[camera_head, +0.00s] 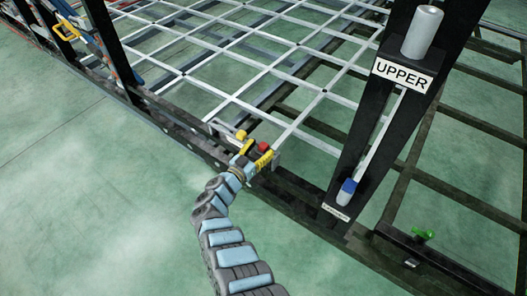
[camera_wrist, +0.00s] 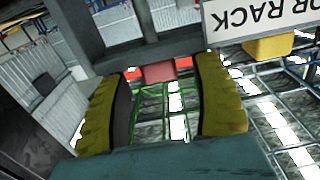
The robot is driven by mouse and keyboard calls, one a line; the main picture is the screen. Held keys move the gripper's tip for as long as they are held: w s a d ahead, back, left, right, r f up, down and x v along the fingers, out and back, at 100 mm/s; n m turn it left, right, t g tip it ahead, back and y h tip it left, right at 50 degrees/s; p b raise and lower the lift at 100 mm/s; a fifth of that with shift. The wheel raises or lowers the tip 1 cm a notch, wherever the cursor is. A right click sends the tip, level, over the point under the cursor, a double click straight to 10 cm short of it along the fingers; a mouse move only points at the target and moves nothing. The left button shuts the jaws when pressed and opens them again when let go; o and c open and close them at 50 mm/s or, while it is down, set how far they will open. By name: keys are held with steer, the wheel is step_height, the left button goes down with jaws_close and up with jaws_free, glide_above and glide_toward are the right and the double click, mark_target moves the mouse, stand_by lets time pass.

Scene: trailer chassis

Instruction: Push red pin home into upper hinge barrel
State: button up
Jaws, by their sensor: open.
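The red pin (camera_head: 264,146) stands at the rack on the chassis rail; in the wrist view its red top (camera_wrist: 159,70) lies between and just beyond my fingertips. My gripper (camera_head: 257,150) is open, with its yellow fingers on either side of the red pin in the wrist view (camera_wrist: 165,72). I cannot tell whether a finger touches it. The upper hinge barrel (camera_head: 422,33) is a grey cylinder above the UPPER label on the black post at right, well away from my gripper. Its bore is not visible.
A yellow piece (camera_head: 241,134) stands beside the red pin. A white rack sign (camera_wrist: 258,18) is close by in the wrist view. A blue-topped grey cylinder (camera_head: 347,190) sits low on the black post (camera_head: 365,130). A green item (camera_head: 423,234) lies at right. Open floor lies left.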

steer(key=shift+w+d+f, duration=0.15)
steer(key=shift+w+d, duration=0.15)
steer(key=shift+w, duration=0.2)
steer(key=shift+w+d+r+b, duration=0.2)
steer(key=shift+w+b, duration=0.15)
jaws_close()
